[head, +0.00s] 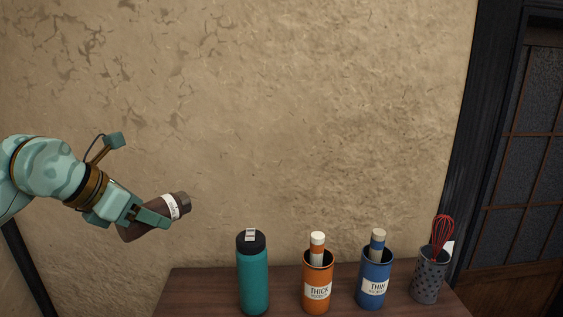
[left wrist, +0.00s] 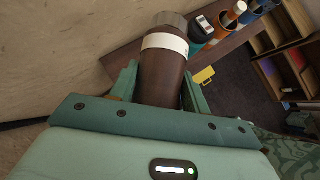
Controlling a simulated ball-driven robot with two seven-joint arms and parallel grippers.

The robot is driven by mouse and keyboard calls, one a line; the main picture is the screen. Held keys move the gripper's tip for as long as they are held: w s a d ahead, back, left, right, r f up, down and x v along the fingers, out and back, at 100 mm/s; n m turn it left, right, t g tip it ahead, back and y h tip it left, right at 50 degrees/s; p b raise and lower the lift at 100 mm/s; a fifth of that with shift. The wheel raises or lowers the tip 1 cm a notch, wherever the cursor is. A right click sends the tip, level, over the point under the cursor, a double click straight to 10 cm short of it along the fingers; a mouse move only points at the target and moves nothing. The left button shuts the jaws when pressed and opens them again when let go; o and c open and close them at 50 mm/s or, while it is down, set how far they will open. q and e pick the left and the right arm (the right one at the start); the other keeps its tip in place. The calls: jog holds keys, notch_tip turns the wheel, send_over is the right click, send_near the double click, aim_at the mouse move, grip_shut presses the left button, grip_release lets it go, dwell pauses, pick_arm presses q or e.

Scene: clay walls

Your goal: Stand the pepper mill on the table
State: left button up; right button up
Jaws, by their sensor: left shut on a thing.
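The pepper mill is a dark brown cylinder (head: 181,205) with a white label band and a greyish end. My left gripper (head: 150,217) is shut on it and holds it in the air, tilted well over, to the left of the table. In the left wrist view the mill (left wrist: 163,77) lies between the two fingers (left wrist: 160,90), its grey end pointing away from the palm. The wooden table (head: 205,285) is at the bottom of the head view. My right gripper is not in view.
On the table stand a teal bottle (head: 253,280), an orange holder labelled THICK (head: 318,270), a blue holder labelled THIN (head: 375,264) and a dotted grey holder (head: 428,285) with a red whisk (head: 442,232). The table's left end looks bare. A clay wall (head: 300,120) rises behind.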

pick_arm(q)
jog(key=shift+s+d+r+m+h, duration=0.15)
jog(key=shift+s+r, duration=0.1)
jog(key=shift+r, duration=0.25)
jog(key=shift+s+a+r+m+h, duration=0.1)
jog(key=shift+s+r+m+h, duration=0.1)
jog(key=shift+r, duration=0.3)
jog(key=s+d+f+b, duration=0.1)
jog(key=s+f+b, duration=0.2)
jog(key=f, duration=0.7)
jog(key=s+d+f+m+g+b, duration=0.1)
jog(key=s+f+b, duration=0.3)
jog(key=f+b, duration=0.3)
jog(key=s+d+f+m+b, duration=0.1)
jog(key=s+f+b, duration=0.2)
jog(key=f, duration=1.2)
jog(key=shift+s+g+h+b, duration=0.4)
jog(key=shift+h+b, duration=0.05)
jog(key=shift+b, duration=0.5)
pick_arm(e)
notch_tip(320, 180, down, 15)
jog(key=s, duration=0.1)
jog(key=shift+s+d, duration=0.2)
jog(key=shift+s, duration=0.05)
pick_arm(q)
jog(key=shift+m, duration=0.25)
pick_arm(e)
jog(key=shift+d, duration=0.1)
pick_arm(q)
jog(key=shift+d, duration=0.2)
